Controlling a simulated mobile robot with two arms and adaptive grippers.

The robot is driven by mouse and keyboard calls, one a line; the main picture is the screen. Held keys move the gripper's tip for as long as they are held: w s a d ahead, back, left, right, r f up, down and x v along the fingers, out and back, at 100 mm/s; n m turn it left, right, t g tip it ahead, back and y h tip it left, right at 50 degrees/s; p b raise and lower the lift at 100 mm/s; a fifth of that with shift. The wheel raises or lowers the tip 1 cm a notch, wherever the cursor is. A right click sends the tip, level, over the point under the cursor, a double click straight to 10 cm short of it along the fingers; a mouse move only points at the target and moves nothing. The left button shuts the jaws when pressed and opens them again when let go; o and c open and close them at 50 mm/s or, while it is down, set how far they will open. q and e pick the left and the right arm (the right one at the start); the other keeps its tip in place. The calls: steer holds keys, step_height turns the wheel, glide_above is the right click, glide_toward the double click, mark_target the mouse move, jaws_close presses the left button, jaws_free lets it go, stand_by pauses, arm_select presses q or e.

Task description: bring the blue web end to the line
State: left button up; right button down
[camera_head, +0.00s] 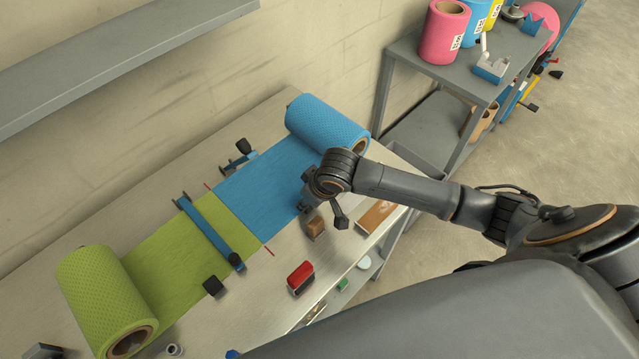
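The blue web (262,185) runs from the blue roll (325,122) down-left across the table. Its end meets the green web (180,245) close to a line marked by short red marks, one (208,186) beyond the webs and one (268,250) on the near side. Whether it overlaps the green or just touches it, I cannot tell. My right gripper (318,202) is over the near edge of the blue web, by the blue roll. My wrist hides part of its fingers, so its opening and any hold on the web are unclear. My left gripper is not in view.
A blue bar (208,232) lies across the green web, left of the seam. A red block (300,277) and a small brown block (316,227) sit on the near side. A shelf (120,55) overhangs the upper left.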

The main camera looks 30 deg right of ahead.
steer(key=shift+s+a, duration=0.1)
steer(key=shift+a, duration=0.15)
steer(key=c, duration=1)
jaws_free()
steer(key=shift+a, duration=0.1)
steer(key=shift+o, duration=0.2)
steer(key=shift+r, duration=0.1)
steer(key=shift+r, duration=0.3)
steer(key=v, duration=1.1)
steer(key=shift+s, duration=0.2)
